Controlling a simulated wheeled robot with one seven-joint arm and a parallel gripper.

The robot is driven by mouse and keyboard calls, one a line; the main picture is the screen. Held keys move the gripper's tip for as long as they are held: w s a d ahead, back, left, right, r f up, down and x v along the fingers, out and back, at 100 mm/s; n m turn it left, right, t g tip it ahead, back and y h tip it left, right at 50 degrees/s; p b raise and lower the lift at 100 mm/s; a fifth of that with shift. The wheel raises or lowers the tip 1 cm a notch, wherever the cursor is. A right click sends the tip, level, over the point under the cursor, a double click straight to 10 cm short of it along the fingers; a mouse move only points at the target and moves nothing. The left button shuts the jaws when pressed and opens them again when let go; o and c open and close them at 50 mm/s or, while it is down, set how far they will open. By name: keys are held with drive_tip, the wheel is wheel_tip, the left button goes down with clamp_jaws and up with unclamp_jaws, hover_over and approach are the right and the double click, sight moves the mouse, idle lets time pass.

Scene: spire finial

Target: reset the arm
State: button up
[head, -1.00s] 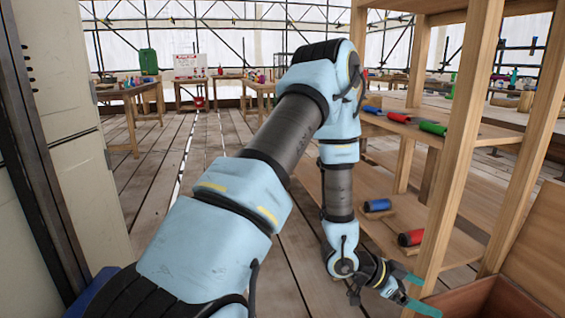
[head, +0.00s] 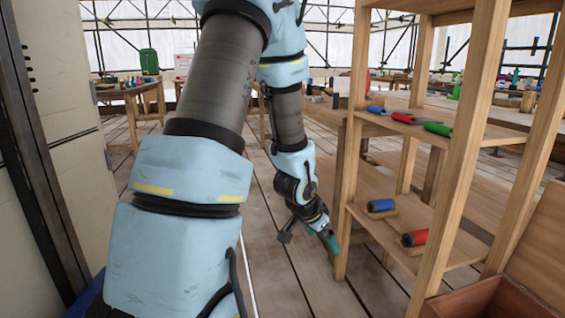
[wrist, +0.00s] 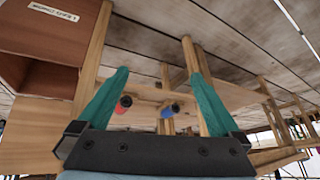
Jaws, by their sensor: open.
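My gripper (head: 333,243) has teal fingers and hangs low in the head view, just left of the wooden shelf's front left post. In the wrist view the two teal fingers (wrist: 156,95) are spread wide apart with nothing between them. My gripper is open and empty. My arm reaches forward and bends down to it.
The wooden shelf (head: 345,200) stands at the right. It holds blue (head: 380,205) and red (head: 415,238) rolls below and several coloured rolls above. An open reddish-brown box (head: 480,300) lies front right. A pale cabinet (head: 50,130) stands left. Plank floor (head: 270,270) is clear ahead.

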drive_tip(key=s+a+r+n+g+y, duration=0.1)
drive_tip(key=s+a+r+n+y, duration=0.1)
drive_tip(key=s+a+r+n, duration=0.45)
drive_tip(key=s+a+r+n+g+y, duration=0.2)
drive_tip(key=s+a+n, duration=0.1)
drive_tip(key=a, duration=0.7)
wheel_tip(320, 180, up, 24)
drive_tip(key=p, duration=2.4)
drive_tip(key=shift+s+r, duration=0.25)
